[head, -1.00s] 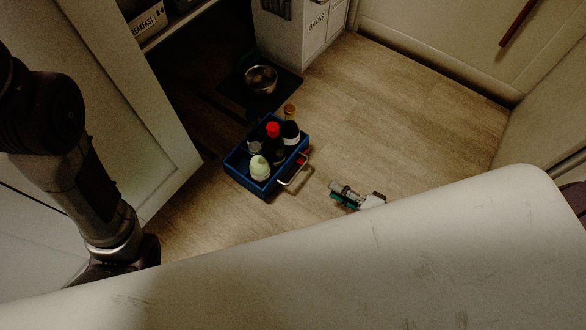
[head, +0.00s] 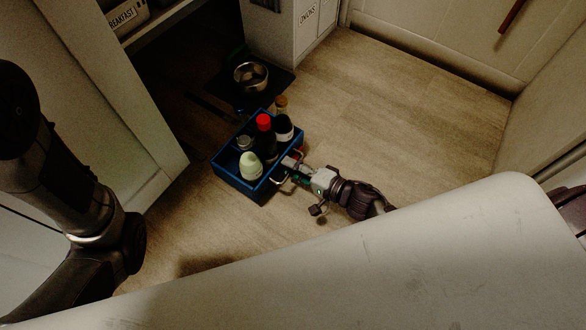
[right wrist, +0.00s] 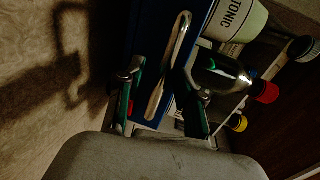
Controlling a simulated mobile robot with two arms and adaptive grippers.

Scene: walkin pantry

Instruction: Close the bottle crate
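The bottle crate (head: 232,180) is a blue open box on the floor, holding several bottles. Its metal bar handle (head: 276,183) is on the right side. My right gripper (head: 291,170) reaches that handle from the right. In the right wrist view, the fingers of my right gripper (right wrist: 163,92) are apart, with the handle (right wrist: 172,65) between them; neither finger clearly presses on it. The blue crate wall (right wrist: 150,40) lies behind. My left arm shows at the left of the head view, but its gripper is not seen.
A metal bowl (head: 250,75) stands on a dark mat behind the crate. A white cabinet (head: 285,35) stands beyond, and a pale door panel (head: 115,110) is at left. The wood floor (head: 400,110) to the right is clear.

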